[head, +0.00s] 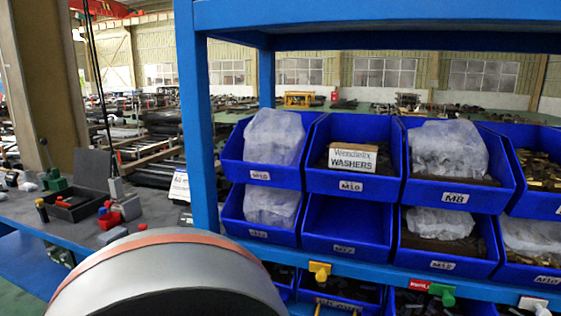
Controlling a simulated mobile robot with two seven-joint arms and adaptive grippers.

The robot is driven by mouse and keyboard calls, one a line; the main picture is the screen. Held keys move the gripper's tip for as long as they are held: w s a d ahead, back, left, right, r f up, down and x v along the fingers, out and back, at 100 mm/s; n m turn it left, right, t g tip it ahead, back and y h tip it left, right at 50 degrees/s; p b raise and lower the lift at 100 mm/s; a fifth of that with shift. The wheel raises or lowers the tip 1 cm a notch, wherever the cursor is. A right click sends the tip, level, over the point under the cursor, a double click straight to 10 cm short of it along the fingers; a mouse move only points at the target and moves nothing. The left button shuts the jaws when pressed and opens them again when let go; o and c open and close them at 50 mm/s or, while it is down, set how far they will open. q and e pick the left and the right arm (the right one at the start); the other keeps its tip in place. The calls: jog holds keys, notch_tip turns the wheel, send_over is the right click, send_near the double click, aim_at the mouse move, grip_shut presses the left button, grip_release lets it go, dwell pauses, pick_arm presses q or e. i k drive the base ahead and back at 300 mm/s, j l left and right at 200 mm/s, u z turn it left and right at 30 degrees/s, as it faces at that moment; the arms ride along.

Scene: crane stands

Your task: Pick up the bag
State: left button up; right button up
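Several clear, crumpled plastic bags lie in blue bins on the rack in the head view. One bag (273,136) fills the top left bin (260,176). Another bag (446,150) lies in the top bin labelled M8 (455,197). Below, a bag (270,205) is in the lower left bin, one bag (440,222) is in a lower middle bin, and one bag (532,236) is in the lower right bin, cut by the picture edge. I cannot tell which bag the task means. Neither of my grippers shows.
A blue post (195,120) and an upper blue beam frame the bins. A washers box (353,158) sits in one top bin; the lower bin (345,222) beneath looks empty. A workbench (75,225) with a dark open case (78,204) and small red parts stands left.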

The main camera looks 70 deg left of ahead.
aim_at(27, 187)
jog(key=u, duration=3.8)
jog(key=i+j, duration=0.2)
jog(key=i+j+u, duration=0.25)
jog(key=i+u, duration=0.15)
jog(key=i, duration=0.2)
jog(key=i+u, duration=0.45)
jog(key=i+j, duration=0.1)
jog(key=i, duration=1.5)
jog(key=i+j+z, duration=0.1)
jog(key=i+z, duration=0.4)
jog(key=i+j+z, duration=0.25)
jog(key=i+z, duration=0.25)
jog(key=i+j+z, duration=0.15)
jog(key=z, duration=0.2)
jog(key=i+j+z, duration=0.1)
jog(key=z, duration=0.25)
jog(key=i+j+z, duration=0.1)
jog(key=j+z, duration=0.25)
